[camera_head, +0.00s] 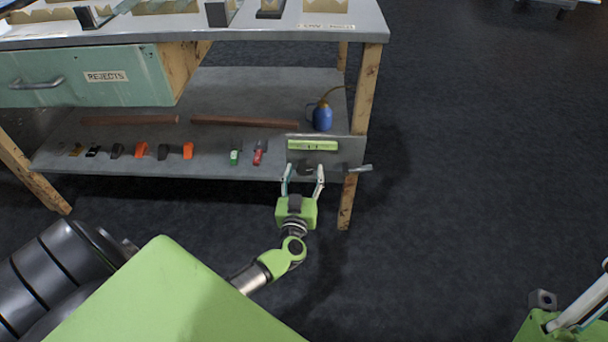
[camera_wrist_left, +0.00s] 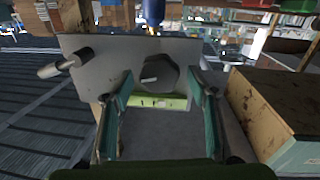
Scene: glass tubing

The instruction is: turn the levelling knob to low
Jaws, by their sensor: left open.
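The levelling knob (camera_head: 306,167) is dark and sits on a grey panel (camera_head: 352,150) at the bench's lower right corner. In the left wrist view the knob (camera_wrist_left: 160,76) is round with a pale pointer mark towards its left side. A bright green strip (camera_head: 312,145) is on the panel above it. My left gripper (camera_head: 304,168) is open, with a finger on either side of the knob. In the left wrist view the fingertips (camera_wrist_left: 160,80) flank it; I cannot tell whether they touch. A part of my right gripper (camera_head: 572,312) shows at the bottom right, cut off.
A lever (camera_head: 360,168) sticks out at the panel's right end. A blue oil can (camera_head: 322,117), brown rods (camera_head: 245,122) and several small coloured items (camera_head: 141,150) lie on the lower shelf (camera_head: 250,85). A REJECTS drawer (camera_head: 85,75) is at left. The floor at right is clear.

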